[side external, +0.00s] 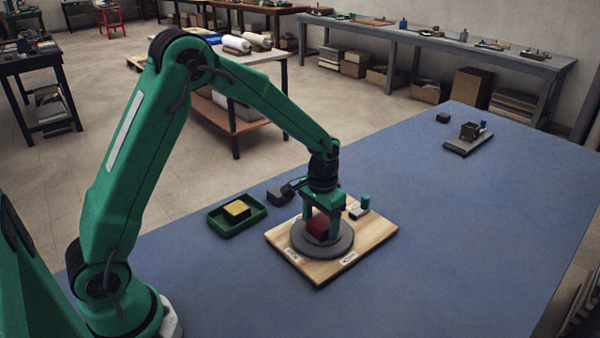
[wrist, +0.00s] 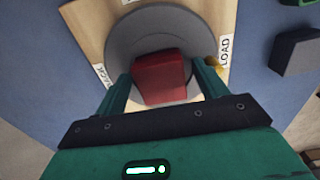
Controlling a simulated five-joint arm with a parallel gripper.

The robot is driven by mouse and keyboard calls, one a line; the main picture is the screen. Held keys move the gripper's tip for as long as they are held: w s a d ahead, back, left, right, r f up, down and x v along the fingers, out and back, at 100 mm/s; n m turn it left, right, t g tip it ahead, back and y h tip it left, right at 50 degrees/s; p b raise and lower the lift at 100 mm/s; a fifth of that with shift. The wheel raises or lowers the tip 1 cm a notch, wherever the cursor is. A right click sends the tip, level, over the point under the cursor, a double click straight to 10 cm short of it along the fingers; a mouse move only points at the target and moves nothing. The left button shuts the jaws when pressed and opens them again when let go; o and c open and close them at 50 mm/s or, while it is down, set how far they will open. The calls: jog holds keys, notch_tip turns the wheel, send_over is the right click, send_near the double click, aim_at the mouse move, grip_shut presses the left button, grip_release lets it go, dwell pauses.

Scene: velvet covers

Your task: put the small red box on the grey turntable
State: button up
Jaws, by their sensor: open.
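The small red box (side external: 319,226) is on the grey turntable (side external: 341,246), which is fixed on a wooden board (side external: 377,240). In the wrist view the red box (wrist: 160,77) lies over the lower part of the grey turntable disc (wrist: 150,27). My gripper (side external: 322,235) is low over the turntable, with its fingers on either side of the box. In the wrist view my gripper (wrist: 163,85) is open, with the box between its fingers. Whether either finger touches the box is hard to tell.
A green tray (side external: 258,217) holding a yellow block (side external: 237,209) is left of the board. A dark grey block (side external: 279,195) sits behind the board. The blue table (side external: 470,230) is clear to the right.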

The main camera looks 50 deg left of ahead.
aim_at(320, 222)
notch_tip(320, 222, up, 12)
jog(key=shift+r, duration=0.2)
dwell(0.7)
dwell(0.5)
jog(key=s+a+r+t, duration=0.1)
jog(key=s+r+t, duration=0.2)
jog(key=s+r, duration=0.6)
jog(key=s+a+f+t, duration=0.1)
jog(key=s+t, duration=0.1)
jog(key=s, duration=1.2)
jog(key=shift+f+t, duration=0.2)
jog(key=shift+t, duration=0.1)
dwell(0.4)
